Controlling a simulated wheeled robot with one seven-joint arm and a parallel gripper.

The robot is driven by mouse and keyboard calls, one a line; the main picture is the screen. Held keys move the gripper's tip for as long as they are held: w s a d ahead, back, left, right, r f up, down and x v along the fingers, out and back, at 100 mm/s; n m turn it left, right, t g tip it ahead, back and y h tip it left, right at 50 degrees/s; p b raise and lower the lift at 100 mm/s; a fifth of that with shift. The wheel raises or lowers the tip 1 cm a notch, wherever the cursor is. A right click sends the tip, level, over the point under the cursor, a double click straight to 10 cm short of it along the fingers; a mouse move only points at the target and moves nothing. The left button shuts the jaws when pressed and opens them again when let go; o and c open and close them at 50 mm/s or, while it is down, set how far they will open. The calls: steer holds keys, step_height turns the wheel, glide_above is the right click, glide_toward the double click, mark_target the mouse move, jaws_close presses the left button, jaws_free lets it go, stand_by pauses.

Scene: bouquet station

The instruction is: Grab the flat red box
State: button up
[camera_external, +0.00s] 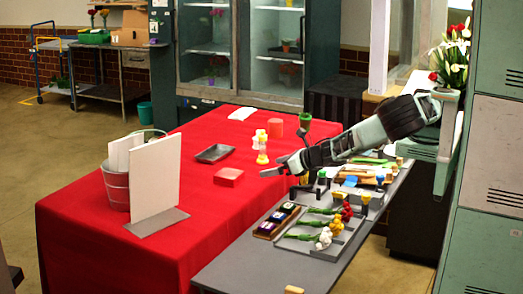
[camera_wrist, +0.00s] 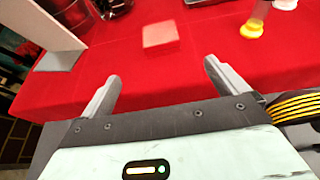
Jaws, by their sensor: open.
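The flat red box (camera_external: 228,177) lies on the red-covered table (camera_external: 90,215), near its right-hand edge. It also shows in the wrist view (camera_wrist: 160,38), at the top middle, beyond my fingertips. My gripper (camera_external: 275,168) is above the table's edge, to the right of the box and apart from it. In the wrist view my gripper (camera_wrist: 163,70) has its two fingers wide apart with nothing between them. The box lines up roughly with the gap between the fingers.
A yellow-and-clear item (camera_external: 262,148) stands behind the box, near my gripper. A dark tray (camera_external: 214,153) lies behind it to the left. A white panel (camera_external: 155,187) stands to the left. A grey bench (camera_external: 245,268) with flowers lies in front. Cloth around the box is clear.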

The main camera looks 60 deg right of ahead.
steer(key=p, duration=0.4)
glide_toward(235, 175)
steer(key=x, duration=0.5)
steer(key=shift+w+d, duration=0.15)
steer(key=p+x, duration=0.2)
steer(key=x, duration=0.2)
steer(key=shift+w+f+p, duration=0.2)
steer(key=shift+w+p, duration=0.15)
steer(key=shift+p, duration=0.05)
steer(key=shift+w+f, duration=0.35)
steer(key=shift+w, duration=0.15)
steer(key=c, duration=1.1)
